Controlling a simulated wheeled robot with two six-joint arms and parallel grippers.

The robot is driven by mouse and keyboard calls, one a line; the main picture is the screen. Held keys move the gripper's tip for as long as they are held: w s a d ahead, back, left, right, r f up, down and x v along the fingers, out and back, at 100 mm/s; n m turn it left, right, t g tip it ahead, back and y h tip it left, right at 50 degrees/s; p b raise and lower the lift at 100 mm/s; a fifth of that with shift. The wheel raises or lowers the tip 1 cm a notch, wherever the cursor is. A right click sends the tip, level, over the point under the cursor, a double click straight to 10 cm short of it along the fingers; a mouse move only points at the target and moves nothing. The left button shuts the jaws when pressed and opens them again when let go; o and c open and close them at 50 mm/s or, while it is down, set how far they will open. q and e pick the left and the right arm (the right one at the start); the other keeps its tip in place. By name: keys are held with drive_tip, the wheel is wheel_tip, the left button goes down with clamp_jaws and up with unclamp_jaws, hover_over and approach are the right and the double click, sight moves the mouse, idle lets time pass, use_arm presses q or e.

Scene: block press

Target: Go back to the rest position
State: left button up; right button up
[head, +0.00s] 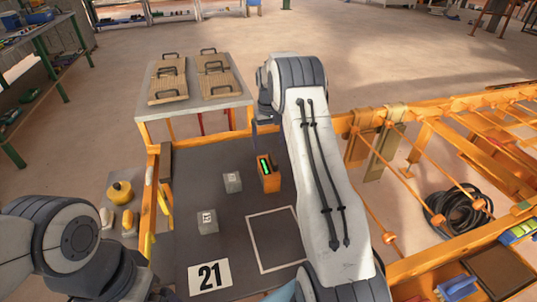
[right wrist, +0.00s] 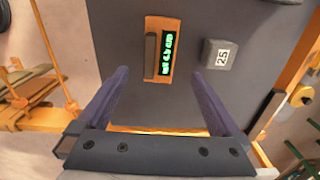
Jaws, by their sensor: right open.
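My right gripper (head: 264,122) is at the far end of the dark work table, partly hidden by my right arm. In the right wrist view its two fingers (right wrist: 154,74) are spread, with nothing between them. An orange device (head: 269,178) with a green lit display stands on the table near the gripper. It also shows in the right wrist view (right wrist: 150,72), just beyond the fingertips. My left arm shows at the lower left, but its gripper is out of view.
Two grey labelled blocks, one farther (head: 232,183) and one nearer (head: 207,222), sit on the table. A white square outline and a "21" card (head: 209,277) lie nearer. A side table (head: 196,105) holds several handled boards. Orange rails (head: 475,160) and a coiled black hose (head: 458,209) are right.

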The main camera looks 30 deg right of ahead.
sight(269, 166)
wheel_tip(269, 166, up, 2)
drive_tip(key=shift+r, duration=0.1)
idle(0.4)
wheel_tip(269, 166, down, 12)
drive_tip(key=shift+f+p, duration=0.25)
drive_tip(key=shift+p, duration=0.25)
wheel_tip(269, 166, up, 3)
drive_tip(key=shift+f, duration=0.1)
drive_tip(key=shift+r, duration=0.8)
